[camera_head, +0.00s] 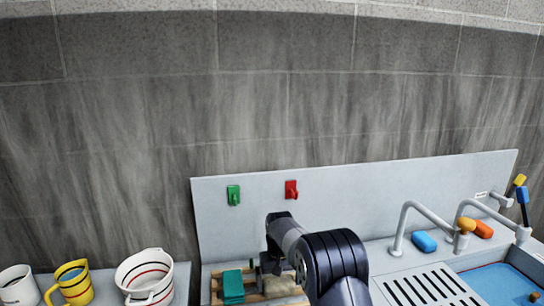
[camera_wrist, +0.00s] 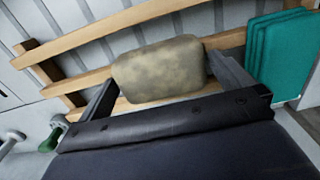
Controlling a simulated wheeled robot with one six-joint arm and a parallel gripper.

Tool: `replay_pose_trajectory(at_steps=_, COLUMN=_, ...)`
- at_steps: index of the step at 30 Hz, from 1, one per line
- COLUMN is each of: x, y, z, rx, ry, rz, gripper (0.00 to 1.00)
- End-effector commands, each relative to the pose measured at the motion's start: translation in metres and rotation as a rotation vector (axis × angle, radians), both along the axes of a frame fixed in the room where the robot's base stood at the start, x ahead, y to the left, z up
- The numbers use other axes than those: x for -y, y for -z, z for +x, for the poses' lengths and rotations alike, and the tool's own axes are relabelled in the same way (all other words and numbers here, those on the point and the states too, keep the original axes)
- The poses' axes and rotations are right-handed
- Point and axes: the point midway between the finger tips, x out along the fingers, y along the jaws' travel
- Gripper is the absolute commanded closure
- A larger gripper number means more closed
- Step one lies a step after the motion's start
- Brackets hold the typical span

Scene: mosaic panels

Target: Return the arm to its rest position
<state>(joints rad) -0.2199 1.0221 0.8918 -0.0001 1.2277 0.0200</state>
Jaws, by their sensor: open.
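My arm (camera_head: 310,255) reaches forward over the counter in the head view, bent downward at its end. My gripper (camera_wrist: 165,74) is open in the wrist view, one finger on either side of a beige, mottled, rounded block (camera_wrist: 160,70). I cannot tell whether the fingers touch it. The block lies on a wooden slatted rack (camera_wrist: 50,52); in the head view the block (camera_head: 281,286) is partly hidden by my arm. The fingertips are hard to make out in the head view.
Folded teal cloths (camera_wrist: 282,52) stand close to the right finger. A white back panel (camera_head: 250,220) carries a green hook (camera_head: 233,195) and a red hook (camera_head: 291,189). Mugs, including a yellow one (camera_head: 72,283), stand left; taps and a blue-lined sink (camera_head: 497,282) are right.

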Motion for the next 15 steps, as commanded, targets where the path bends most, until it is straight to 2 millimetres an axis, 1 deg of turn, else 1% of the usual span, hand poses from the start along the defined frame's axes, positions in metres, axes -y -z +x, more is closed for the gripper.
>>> replay_pose_trajectory(at_steps=2, x=0.000, y=0.015, z=-0.001, rx=-0.005, ry=0.000, rz=-0.001, gripper=0.00)
replay_pose_trajectory(at_steps=3, x=0.000, y=0.017, z=0.000, rx=0.001, ry=0.000, rz=0.000, gripper=0.00)
replay_pose_trajectory(at_steps=4, x=0.000, y=0.009, z=0.001, rx=0.006, ry=0.000, rz=0.001, gripper=0.00)
replay_pose_trajectory(at_steps=6, x=0.000, y=-0.001, z=0.001, rx=0.006, ry=0.000, rz=0.001, gripper=0.00)
replay_pose_trajectory(at_steps=9, x=0.000, y=-0.012, z=0.001, rx=0.004, ry=0.000, rz=0.001, gripper=0.00)
replay_pose_trajectory(at_steps=15, x=0.000, y=-0.022, z=0.000, rx=0.001, ry=0.000, rz=0.000, gripper=0.00)
